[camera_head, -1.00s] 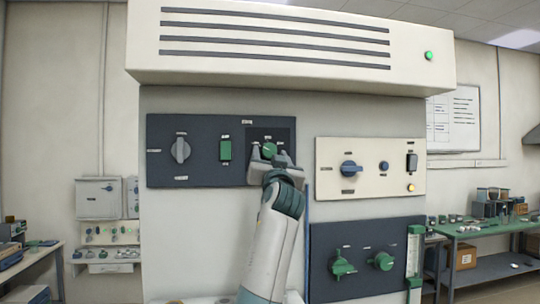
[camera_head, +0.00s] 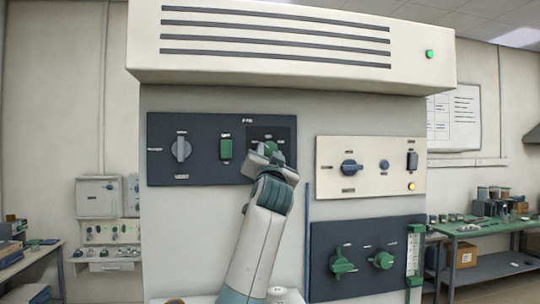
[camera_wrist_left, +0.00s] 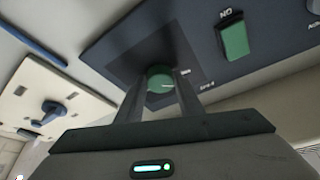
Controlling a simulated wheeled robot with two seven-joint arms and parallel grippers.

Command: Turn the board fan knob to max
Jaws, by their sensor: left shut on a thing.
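A small round green knob (camera_head: 270,147) sits on a darker square at the right end of the upper dark panel (camera_head: 210,170). My left gripper (camera_head: 267,152) reaches up to it from below and covers part of it. In the left wrist view the green knob (camera_wrist_left: 160,77) sits between the two fingers of my left gripper (camera_wrist_left: 160,88), which are shut on it. A pale mark shows on the knob's face. The lettering around it is too small to read surely. My right gripper is not in view.
The same dark panel has a grey knob (camera_head: 181,149) and a green switch (camera_head: 225,148). To the right are a cream panel (camera_head: 330,178) with a blue knob and a lower dark panel (camera_head: 360,235) with green valves. A vent hood (camera_head: 290,65) juts out above.

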